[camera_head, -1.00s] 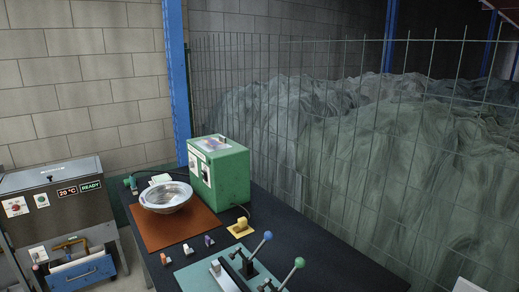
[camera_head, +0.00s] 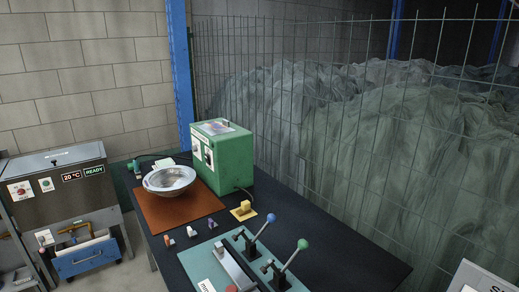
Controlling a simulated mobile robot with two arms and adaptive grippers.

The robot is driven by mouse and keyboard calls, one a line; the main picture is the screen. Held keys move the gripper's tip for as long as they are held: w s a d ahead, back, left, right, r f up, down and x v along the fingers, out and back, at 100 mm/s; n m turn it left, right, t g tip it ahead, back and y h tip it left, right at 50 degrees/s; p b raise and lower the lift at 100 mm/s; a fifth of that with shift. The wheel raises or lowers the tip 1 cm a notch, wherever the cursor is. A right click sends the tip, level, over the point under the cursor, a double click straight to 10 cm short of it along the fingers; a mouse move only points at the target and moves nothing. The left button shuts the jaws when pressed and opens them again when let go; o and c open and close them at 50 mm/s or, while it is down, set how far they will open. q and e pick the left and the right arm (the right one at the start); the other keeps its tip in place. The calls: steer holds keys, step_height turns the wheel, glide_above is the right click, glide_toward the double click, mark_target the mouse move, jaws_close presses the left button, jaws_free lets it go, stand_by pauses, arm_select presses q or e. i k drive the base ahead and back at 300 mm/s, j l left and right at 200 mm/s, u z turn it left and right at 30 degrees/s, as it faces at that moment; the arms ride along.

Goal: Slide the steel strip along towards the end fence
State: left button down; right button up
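A teal fixture plate (camera_head: 205,270) lies on the dark bench at the bottom of the head view, cut off by the lower edge. A long pale grey metal bar (camera_head: 233,265) lies along it; I cannot tell for sure whether this is the steel strip or part of the fixture. Two lever clamps stand beside the bar, one with a blue knob (camera_head: 271,217) and one with a green knob (camera_head: 303,244). A small red part (camera_head: 231,288) shows at the bar's near end. I cannot make out the end fence. Neither of my grippers is in view.
A steel bowl (camera_head: 168,181) sits on a brown mat (camera_head: 180,214). A green machine box (camera_head: 222,155) stands behind it. Several small blocks and a yellow piece (camera_head: 243,209) lie near the plate. A wire mesh fence (camera_head: 330,130) lines the bench's back. A steel tank (camera_head: 60,190) stands left.

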mark_target(238, 277)
steer(key=i+j+z, duration=0.1)
steer(key=j+z, duration=0.2)
steer(key=z, duration=0.15)
steer(key=j+z, duration=0.35)
steer(key=z, duration=0.15)
steer(key=j+z, duration=0.45)
steer(key=i+l, duration=0.05)
steer(key=l, duration=0.05)
